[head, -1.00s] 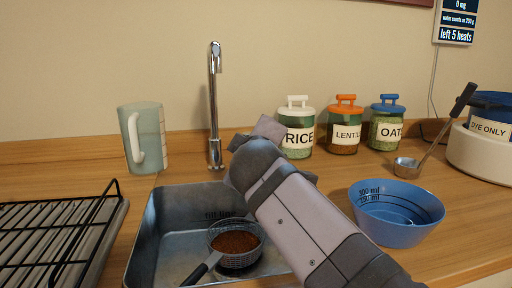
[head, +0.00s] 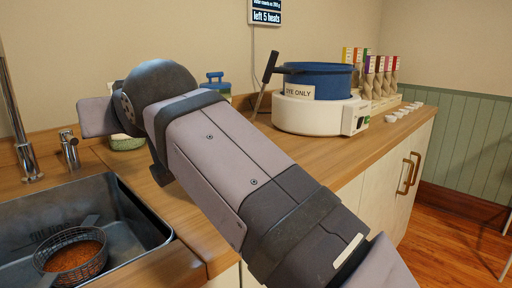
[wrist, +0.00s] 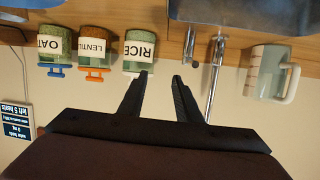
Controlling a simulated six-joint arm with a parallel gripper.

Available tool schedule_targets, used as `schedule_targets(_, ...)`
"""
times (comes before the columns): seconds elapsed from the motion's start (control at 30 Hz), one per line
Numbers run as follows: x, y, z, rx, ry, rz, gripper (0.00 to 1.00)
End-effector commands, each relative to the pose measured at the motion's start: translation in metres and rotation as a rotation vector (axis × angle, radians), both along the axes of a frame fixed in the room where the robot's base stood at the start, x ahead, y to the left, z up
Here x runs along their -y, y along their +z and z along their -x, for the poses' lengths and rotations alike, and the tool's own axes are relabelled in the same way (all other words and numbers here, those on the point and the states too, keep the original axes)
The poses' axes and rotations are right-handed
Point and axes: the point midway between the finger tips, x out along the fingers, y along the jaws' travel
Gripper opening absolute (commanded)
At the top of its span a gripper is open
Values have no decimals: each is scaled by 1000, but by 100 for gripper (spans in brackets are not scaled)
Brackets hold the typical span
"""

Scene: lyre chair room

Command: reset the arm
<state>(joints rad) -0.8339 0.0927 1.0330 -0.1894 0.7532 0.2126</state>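My arm reaches across the middle of the head view, over the counter by the sink. My gripper (wrist: 161,77) shows in the wrist view with its two dark fingers apart and nothing between them. Its fingers point toward the counter wall, between the RICE jar (wrist: 139,52) and the tap (wrist: 215,75), apparently short of both. The wrist picture is upside down. The fingers cannot be made out in the head view.
A metal sink (head: 130,215) holds a mesh strainer (head: 72,258) of orange-brown grains. A clear jug (wrist: 270,72) is by the tap. The right counter front is clear.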

Motion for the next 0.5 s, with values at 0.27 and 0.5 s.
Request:
schedule_targets(0.27,59,2,-52,-95,-129,120,31)
schedule_targets(0.5,136,-14,-85,-216,-258,229,31)
